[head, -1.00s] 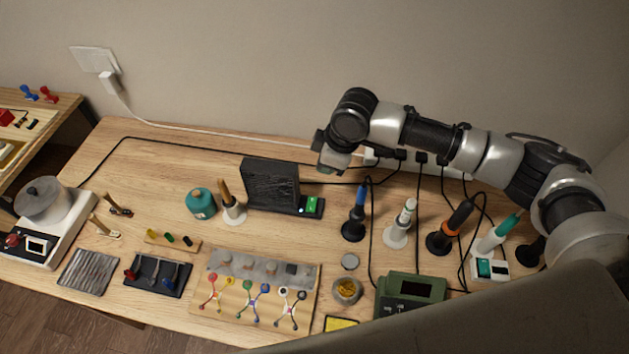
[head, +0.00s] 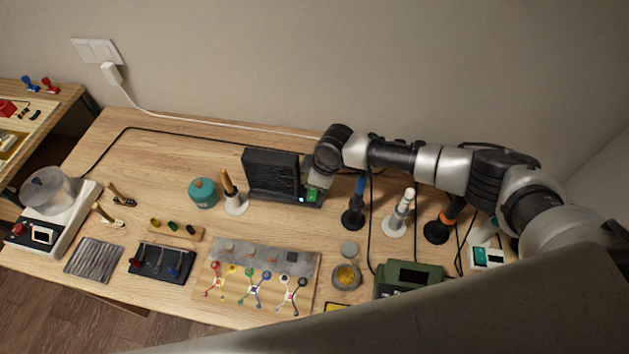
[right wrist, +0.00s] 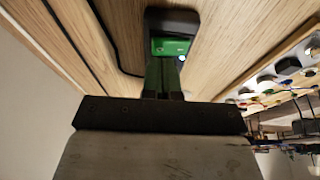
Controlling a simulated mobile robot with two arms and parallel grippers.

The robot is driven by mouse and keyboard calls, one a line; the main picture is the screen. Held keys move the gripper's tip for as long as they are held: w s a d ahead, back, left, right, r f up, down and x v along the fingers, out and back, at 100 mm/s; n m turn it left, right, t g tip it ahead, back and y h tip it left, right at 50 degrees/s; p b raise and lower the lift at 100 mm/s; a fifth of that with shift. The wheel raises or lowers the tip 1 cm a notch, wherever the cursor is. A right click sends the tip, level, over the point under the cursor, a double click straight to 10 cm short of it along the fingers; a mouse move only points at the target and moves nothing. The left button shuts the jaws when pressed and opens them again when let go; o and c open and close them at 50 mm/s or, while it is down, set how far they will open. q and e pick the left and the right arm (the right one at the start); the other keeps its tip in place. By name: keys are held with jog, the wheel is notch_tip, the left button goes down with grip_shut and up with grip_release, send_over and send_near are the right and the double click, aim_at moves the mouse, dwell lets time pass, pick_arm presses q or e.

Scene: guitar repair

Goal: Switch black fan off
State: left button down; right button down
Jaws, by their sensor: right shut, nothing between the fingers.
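The black fan (head: 270,172) stands upright on the wooden table near its back edge. A green switch (head: 312,196) sits on the fan's base at its right, beside a small lit indicator (head: 301,199). My right gripper (head: 313,186) is shut and empty, pointing down at the switch. In the right wrist view the shut fingertips (right wrist: 164,72) lie close to the green switch (right wrist: 172,46) on the black base (right wrist: 172,19); I cannot tell whether they touch. The lit indicator (right wrist: 182,58) shows beside them. My left gripper is out of view.
A white-based holder (head: 235,205) and a teal canister (head: 203,193) stand left of the fan. A blue-handled tool in a black stand (head: 353,218) is close on the right, with cables behind. The wall rises behind the table. The table's back left is mostly clear.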

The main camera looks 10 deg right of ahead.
aim_at(312, 194)
jog(key=shift+f, duration=0.8)
jog(key=shift+w+d+f+g+b, duration=0.1)
jog(key=shift+f+g+b, duration=0.1)
jog(key=shift+f+b, duration=0.3)
jog(key=shift+w+d+f+g+b, duration=0.1)
jog(key=shift+f+g+b, duration=0.1)
jog(key=shift+b, duration=0.5)
jog(key=shift+r+p, duration=0.3)
jog(key=shift+r, duration=0.1)
jog(key=shift+s, duration=0.1)
jog(key=shift+a, duration=0.1)
